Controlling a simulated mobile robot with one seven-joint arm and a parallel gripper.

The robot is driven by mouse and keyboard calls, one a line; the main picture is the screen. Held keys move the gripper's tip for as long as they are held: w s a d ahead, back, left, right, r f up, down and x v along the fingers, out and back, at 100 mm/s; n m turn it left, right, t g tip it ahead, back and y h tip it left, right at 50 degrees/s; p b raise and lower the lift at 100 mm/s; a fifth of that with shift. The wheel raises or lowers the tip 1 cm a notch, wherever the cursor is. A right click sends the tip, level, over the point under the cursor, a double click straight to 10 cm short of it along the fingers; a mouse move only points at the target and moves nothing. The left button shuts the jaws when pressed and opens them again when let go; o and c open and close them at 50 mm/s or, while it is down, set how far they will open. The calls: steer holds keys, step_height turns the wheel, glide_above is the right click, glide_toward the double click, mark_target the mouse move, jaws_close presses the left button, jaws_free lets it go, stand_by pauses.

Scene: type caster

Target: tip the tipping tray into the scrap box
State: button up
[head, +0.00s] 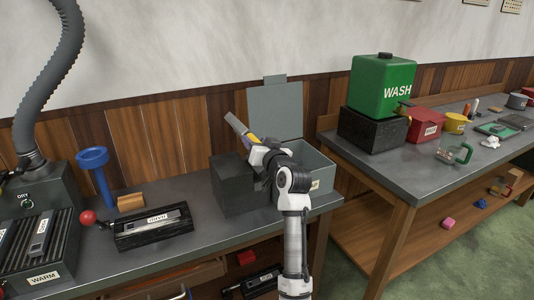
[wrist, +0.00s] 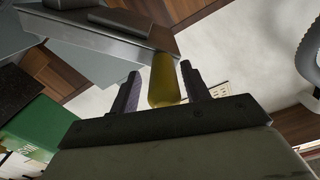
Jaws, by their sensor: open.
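The tipping tray (head: 236,123) is a grey tray tilted above a dark block, left of the scrap box. In the wrist view the grey tray (wrist: 100,38) has a yellow handle (wrist: 163,80) pointing toward me. My gripper (head: 250,138) is beside the tray's handle end, partly hidden by my arm. In the wrist view my gripper (wrist: 163,88) is open, with one finger on each side of the yellow handle; contact cannot be told. The scrap box (head: 319,168) is grey-green with a label on its front. Its lid (head: 275,113) stands up at the back. Its inside is partly hidden by my arm.
The dark block (head: 232,185) stands left of the scrap box.

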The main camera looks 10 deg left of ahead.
steer(key=b+v, duration=0.3)
steer(key=v, duration=1)
steer(key=shift+d, duration=0.1)
